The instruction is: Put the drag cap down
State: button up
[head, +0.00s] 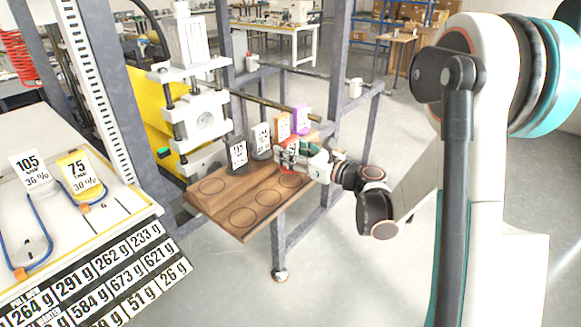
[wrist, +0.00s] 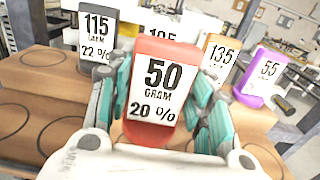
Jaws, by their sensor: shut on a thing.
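The drag cap is a red block with a white label reading 50 gram, 20 %; it stands upright in the wrist view (wrist: 142,132). My gripper (wrist: 162,95) is shut on it, with teal-padded fingers at its left and right sides. In the head view my gripper (head: 291,153) is over the right part of a brown wooden board (head: 236,221) marked with circles, and mostly covers the cap. Whether the cap's base touches the board I cannot tell.
Behind the cap stand a dark cap labelled 115 (head: 238,154), another dark cap (head: 262,141), an orange cap (head: 283,125) and a purple cap (head: 301,117). A press (head: 200,115) rises behind the board's left side. The board's front circles are empty.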

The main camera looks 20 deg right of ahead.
jog(key=shift+f+b, duration=0.8)
jog(key=shift+f, duration=1.25)
jog(key=shift+f, duration=0.1)
jog(key=o, duration=1.5)
jog(key=shift+c, duration=0.2)
jog(key=shift+s+d, duration=0.2)
jog(key=shift+s, duration=0.1)
jog(key=p+v, duration=0.2)
jog(key=v, duration=0.9)
jog(key=shift+s, duration=0.15)
